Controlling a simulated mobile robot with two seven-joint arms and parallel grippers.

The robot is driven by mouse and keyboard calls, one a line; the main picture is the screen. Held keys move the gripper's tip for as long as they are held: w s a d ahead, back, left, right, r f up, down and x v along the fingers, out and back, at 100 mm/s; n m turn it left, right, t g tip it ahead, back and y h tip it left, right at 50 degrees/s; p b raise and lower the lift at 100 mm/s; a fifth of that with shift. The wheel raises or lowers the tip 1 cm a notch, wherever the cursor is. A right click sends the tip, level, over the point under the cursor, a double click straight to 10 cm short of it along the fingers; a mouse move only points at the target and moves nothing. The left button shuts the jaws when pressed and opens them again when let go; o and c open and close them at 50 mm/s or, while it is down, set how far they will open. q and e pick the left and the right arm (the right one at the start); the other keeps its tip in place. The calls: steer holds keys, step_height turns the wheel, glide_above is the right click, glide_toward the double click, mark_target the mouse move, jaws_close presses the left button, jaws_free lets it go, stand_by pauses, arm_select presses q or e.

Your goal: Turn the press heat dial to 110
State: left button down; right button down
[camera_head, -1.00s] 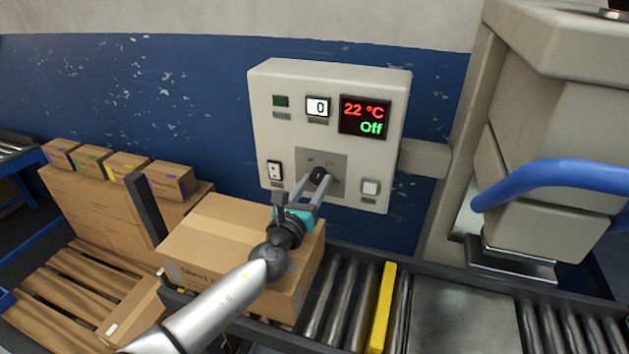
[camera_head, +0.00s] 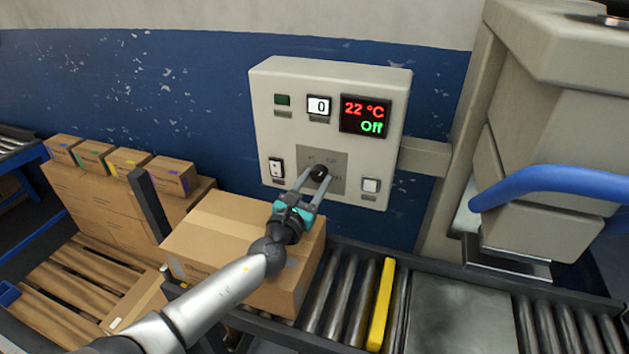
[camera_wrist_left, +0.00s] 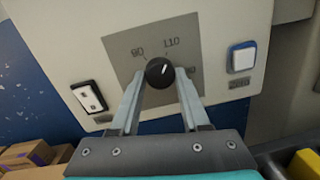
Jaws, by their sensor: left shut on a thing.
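The press heat dial (camera_head: 319,173) is a round black knob on a grey plate low on the control box (camera_head: 330,85). In the left wrist view the dial (camera_wrist_left: 160,72) has a white mark pointing up and slightly right, roughly toward the printed 110. A 90 label is to its left, and a partly hidden label is to its right. My left gripper (camera_head: 312,178) is shut on the dial, one finger on each side; its fingers also show in the left wrist view (camera_wrist_left: 160,80). The display (camera_head: 365,116) reads 22 °C and Off. My right gripper is not in view.
A rocker switch (camera_head: 276,168) is left of the dial and a square button (camera_head: 371,185) is right of it. A cardboard box (camera_head: 220,240) lies below my left arm. The roller conveyor (camera_head: 345,300) and press (camera_head: 540,150) are to the right.

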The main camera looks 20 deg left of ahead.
arm_select(q)
steer(key=shift+c, duration=1.9)
jaws_free()
steer(key=s, duration=0.4)
steer(key=s+a, duration=0.1)
steer(key=s, duration=0.4)
steer(key=s+f, duration=0.1)
steer(key=s, duration=0.3)
steer(key=shift+s+a+p, duration=0.25)
steer(key=shift+p, duration=0.15)
steer(key=shift+s, duration=0.8)
